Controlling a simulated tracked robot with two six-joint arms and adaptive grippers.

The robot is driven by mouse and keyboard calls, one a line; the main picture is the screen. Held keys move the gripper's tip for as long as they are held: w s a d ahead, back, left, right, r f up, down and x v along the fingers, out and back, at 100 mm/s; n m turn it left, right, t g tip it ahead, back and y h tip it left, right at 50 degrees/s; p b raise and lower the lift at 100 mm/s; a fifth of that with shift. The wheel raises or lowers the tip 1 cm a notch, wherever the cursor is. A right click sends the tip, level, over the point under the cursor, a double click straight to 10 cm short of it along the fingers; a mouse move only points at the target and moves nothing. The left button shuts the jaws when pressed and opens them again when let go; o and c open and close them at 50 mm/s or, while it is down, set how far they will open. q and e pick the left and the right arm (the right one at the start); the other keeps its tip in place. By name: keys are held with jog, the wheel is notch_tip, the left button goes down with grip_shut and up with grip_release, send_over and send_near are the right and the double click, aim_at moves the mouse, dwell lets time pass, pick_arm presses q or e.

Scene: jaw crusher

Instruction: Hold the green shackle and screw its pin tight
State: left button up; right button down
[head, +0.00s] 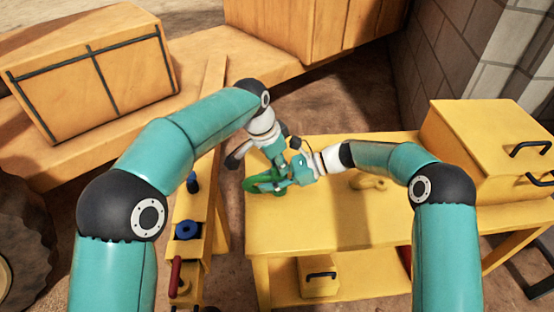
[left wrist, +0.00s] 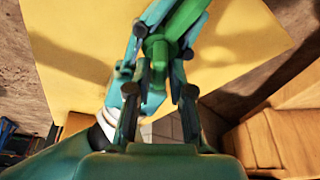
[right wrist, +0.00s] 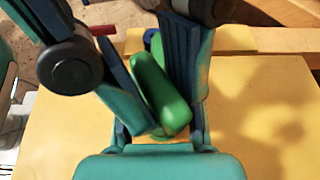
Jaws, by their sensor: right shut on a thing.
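The green shackle (head: 262,185) is at the left end of the yellow table, partly hidden by both grippers. My right gripper (head: 292,173) reaches in from the right and is shut on the shackle. In the right wrist view a rounded green part (right wrist: 160,82) lies between its fingers. My left gripper (head: 277,170) comes down from above at the same place. In the left wrist view its fingers stand on either side of a green piece (left wrist: 158,52); whether they grip it is unclear. I cannot make out the pin apart from the shackle.
The yellow table (head: 320,225) is mostly clear. A small yellow object (head: 368,182) lies behind my right forearm. A yellow box (head: 490,145) with black handles stands at right. A yellow beam with a blue knob (head: 188,230) and red handle (head: 175,275) runs left of the table.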

pick_arm(q)
jog(key=shift+c, duration=0.3)
pick_arm(e)
jog(key=shift+r, duration=0.1)
pick_arm(q)
grip_shut()
jog(key=m+g, duration=0.1)
jog(key=m, duration=0.3)
jog(key=shift+w, duration=0.1)
jog(key=shift+m, duration=0.4)
jog(key=m+g, duration=0.1)
jog(key=m, duration=0.3)
jog(key=shift+f+m+g, duration=0.1)
jog(key=shift+m+g, duration=0.3)
